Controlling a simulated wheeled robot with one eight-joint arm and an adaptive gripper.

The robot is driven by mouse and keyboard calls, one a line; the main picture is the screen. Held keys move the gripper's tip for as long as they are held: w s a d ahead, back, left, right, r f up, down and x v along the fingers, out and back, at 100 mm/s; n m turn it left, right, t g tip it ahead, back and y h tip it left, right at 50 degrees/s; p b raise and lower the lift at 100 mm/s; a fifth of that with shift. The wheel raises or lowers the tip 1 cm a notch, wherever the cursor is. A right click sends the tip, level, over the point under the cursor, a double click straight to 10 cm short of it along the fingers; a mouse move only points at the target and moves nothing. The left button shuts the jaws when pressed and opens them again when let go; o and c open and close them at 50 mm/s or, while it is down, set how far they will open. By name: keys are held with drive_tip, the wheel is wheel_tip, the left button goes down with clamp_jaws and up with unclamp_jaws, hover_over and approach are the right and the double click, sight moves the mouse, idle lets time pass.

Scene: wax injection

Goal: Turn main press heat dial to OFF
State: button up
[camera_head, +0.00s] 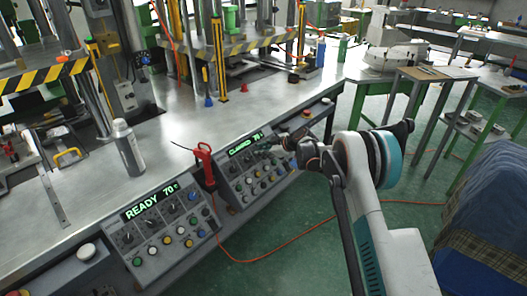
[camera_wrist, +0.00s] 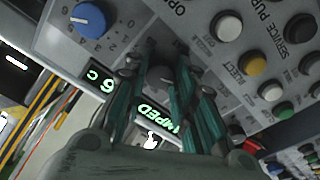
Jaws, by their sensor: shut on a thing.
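My gripper (camera_head: 285,142) is at the right control panel (camera_head: 238,187), whose green display (camera_head: 245,144) reads something like "CLAMPED 76". In the wrist view its fingers (camera_wrist: 165,85) straddle a grey dial knob (camera_wrist: 160,76) and are shut on it. The fingers cover much of the knob, so its pointer and markings are hard to read. A blue dial (camera_wrist: 90,19) sits apart from the fingers at the upper left of that view. The display also shows in the wrist view (camera_wrist: 153,122), upside down and partly hidden by the fingers.
The left panel (camera_head: 150,243) reads "READY 70 C". A red tool (camera_head: 204,163) stands between the panels. Push buttons (camera_wrist: 250,63) lie close right of my fingers in the wrist view. A grey bottle (camera_head: 127,148) stands on the bench. A red cable (camera_head: 270,257) crosses the green floor.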

drive_tip(key=shift+n, duration=0.9)
drive_tip(key=o, duration=1.1)
drive_tip(key=shift+c, duration=0.2)
drive_tip(key=v, duration=1.2)
drive_tip(key=shift+w, duration=0.1)
